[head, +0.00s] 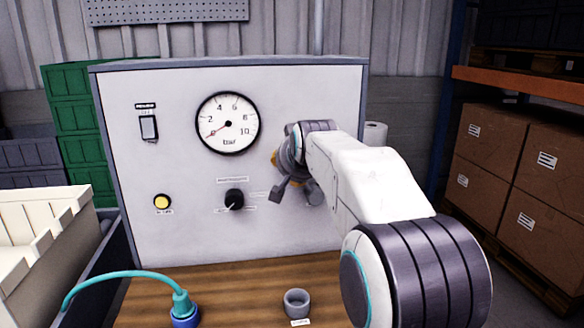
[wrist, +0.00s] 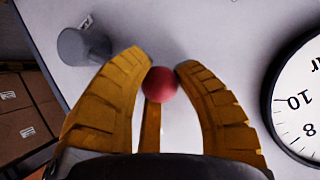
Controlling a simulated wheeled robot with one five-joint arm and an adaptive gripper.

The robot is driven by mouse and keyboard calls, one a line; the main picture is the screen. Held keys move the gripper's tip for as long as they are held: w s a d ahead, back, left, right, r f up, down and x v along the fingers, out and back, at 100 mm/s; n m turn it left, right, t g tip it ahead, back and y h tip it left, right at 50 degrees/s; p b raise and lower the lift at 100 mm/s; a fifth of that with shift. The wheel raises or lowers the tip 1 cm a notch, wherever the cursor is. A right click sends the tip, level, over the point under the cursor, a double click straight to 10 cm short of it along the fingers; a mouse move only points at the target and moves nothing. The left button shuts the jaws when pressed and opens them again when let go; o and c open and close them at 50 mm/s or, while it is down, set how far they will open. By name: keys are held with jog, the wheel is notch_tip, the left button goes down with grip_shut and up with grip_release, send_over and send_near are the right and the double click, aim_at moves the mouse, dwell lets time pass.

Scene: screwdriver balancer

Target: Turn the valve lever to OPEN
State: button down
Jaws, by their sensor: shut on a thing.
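A red ball knob (wrist: 159,83), which looks like the end of the valve lever, sits between the yellow fingers of my gripper (wrist: 162,66) in the wrist view. The gripper is closed on it, in front of the white panel. In the head view my gripper (head: 276,160) is at the panel's right half, mostly hidden by my wrist and arm. The lever's shaft and the OPEN mark are hidden or unreadable, so its angle cannot be told. A grey cylindrical fitting (wrist: 78,47) with a small label stands on the panel beside the gripper.
The panel (head: 190,85) carries a bar gauge (head: 228,123) with its needle near zero, a rocker switch (head: 149,127), a yellow lamp (head: 162,202) and a black knob (head: 234,199). A teal cable plug (head: 182,304) and a grey cup (head: 296,302) stand on the wooden bench (head: 240,285).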

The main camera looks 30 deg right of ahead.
jog(key=c, duration=1.3)
grip_release()
jog(key=shift+r, duration=0.3)
jog(key=shift+c, duration=0.2)
jog(key=o, duration=0.5)
jog(key=shift+d+f, duration=0.1)
jog(key=shift+f, duration=0.15)
jog(key=v, duration=1.2)
